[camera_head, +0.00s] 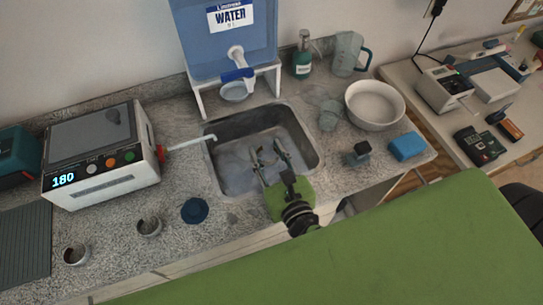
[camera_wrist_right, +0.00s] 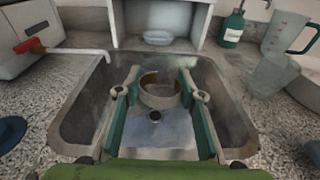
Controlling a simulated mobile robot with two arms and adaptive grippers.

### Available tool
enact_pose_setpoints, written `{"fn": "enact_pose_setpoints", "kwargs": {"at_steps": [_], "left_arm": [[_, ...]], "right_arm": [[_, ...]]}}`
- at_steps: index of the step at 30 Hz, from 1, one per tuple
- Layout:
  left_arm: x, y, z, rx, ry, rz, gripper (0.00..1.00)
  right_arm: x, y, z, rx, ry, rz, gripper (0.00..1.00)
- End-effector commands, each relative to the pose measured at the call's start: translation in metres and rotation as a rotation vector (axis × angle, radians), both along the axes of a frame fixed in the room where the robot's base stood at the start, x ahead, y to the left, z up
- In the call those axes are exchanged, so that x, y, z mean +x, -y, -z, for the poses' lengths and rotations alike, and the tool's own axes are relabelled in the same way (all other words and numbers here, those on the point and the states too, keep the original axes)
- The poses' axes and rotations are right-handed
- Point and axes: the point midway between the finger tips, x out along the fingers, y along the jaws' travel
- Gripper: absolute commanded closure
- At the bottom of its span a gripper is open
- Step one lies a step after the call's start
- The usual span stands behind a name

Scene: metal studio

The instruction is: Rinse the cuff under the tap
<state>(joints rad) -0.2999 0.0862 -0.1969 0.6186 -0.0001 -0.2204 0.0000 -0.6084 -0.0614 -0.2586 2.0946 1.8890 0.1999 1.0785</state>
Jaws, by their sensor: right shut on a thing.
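The cuff (camera_wrist_right: 159,101) is a short grey ring with a brownish inside, in the middle of the right wrist view. My right gripper (camera_head: 266,150) is shut on it, one finger on each side, over the sink (camera_head: 231,185). The drain shows just below the cuff in the right wrist view. A white spout (camera_head: 190,143) with a red handle (camera_head: 160,153) reaches over the sink's left rim. It also shows in the right wrist view (camera_wrist_right: 80,51), left of and apart from the cuff. I see no water stream. My left gripper is not in view.
A blue water tank (camera_head: 225,45) with its own tap (camera_head: 237,72) stands behind the sink, a dish (camera_head: 233,92) below it. A jug (camera_head: 331,115), white bowl (camera_head: 375,103) and blue sponge (camera_head: 407,146) stand right. Two small round pieces (camera_head: 149,227) (camera_head: 76,255) sit left.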

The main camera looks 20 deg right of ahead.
Motion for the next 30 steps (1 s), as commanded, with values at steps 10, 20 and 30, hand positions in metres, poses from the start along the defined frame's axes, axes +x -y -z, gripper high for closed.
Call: {"fn": "enact_pose_setpoints", "kwargs": {"at_steps": [10, 20, 30], "left_arm": [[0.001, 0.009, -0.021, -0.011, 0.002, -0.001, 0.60], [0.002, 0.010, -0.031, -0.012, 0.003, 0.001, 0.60], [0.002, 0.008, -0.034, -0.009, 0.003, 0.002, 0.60]], "right_arm": [[0.036, -0.001, -0.003, 0.000, 0.002, -0.001, 0.84], [0.067, -0.002, 0.000, -0.001, 0.001, -0.001, 0.84], [0.080, -0.003, 0.002, 0.000, 0.000, 0.000, 0.84]]}}
